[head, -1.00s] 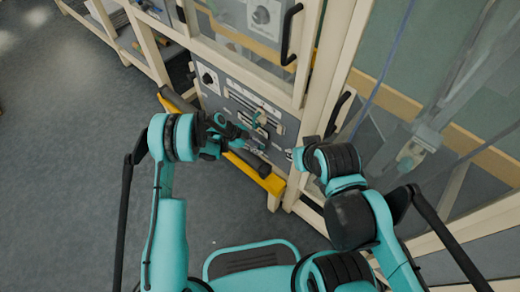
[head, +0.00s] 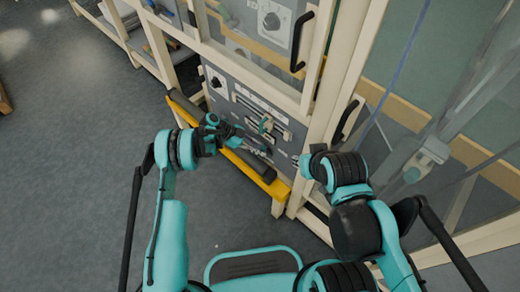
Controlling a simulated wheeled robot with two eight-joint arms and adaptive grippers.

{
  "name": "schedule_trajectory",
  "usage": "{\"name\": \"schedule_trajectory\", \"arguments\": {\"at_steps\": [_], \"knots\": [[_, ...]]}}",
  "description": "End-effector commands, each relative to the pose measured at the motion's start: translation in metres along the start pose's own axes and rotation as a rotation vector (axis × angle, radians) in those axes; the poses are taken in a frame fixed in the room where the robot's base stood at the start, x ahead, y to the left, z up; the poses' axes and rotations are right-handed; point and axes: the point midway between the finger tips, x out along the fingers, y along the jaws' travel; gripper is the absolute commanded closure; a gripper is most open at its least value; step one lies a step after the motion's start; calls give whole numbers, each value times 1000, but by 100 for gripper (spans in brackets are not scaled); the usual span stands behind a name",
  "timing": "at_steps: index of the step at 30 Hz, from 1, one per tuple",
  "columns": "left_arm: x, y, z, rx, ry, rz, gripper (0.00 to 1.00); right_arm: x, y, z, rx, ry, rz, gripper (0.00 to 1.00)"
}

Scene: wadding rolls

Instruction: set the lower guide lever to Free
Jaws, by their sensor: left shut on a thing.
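The grey control panel (head: 222,88) is set in the cream frame, with slotted lever tracks and pale label strips on its face. My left gripper (head: 250,138) reaches in from the left to the lower part of this panel. Its dark fingers are shut on what looks like the lower guide lever, which is mostly hidden by the fingers. A small teal part (head: 265,124) stands out at the slots just beyond. The lever's setting and the lettering are too small to read. My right gripper (head: 306,164) is by the frame post, right of the panel, its fingers mostly hidden by its arm.
A yellow bar (head: 262,178) and a dark roller (head: 190,108) run along the front below the panel. A black door handle (head: 302,38) is above, another (head: 346,118) to the right. The floor (head: 75,170) at left is clear.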

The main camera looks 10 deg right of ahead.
Motion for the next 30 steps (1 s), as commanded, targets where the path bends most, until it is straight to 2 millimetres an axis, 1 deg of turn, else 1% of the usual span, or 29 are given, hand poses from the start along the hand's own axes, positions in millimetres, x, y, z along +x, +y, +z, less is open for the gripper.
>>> {"name": "schedule_trajectory", "arguments": {"at_steps": [3, 4, 5, 13, 16, 20, 27, 30], "knots": [[0, 0, 0, 0, -1, -1, 100, 0, 0, 0, 0, 0, 0, 73], [0, 0, 0, 0, -1, -1, 74, 0, 0, 0, 0, 0, 0, 73], [0, 0, 0, 0, -1, -1, 73, 0, 0, 0, 0, 0, 0, 73], [-1, 0, 0, 0, -1, -1, 73, 0, 0, 0, 0, 0, 0, 73], [-7, 0, 0, 0, -1, -1, 73, 0, 0, 0, 0, 0, 0, 73], [-27, -1, 0, -1, -2, -3, 73, 0, 0, 0, 0, 0, 0, 73], [-80, 0, 0, -2, -2, -2, 73, 0, 0, 0, 0, 0, 0, 73], [-98, 0, 1, -1, -2, -2, 73, 0, 0, 0, 0, 0, 0, 73]]}}
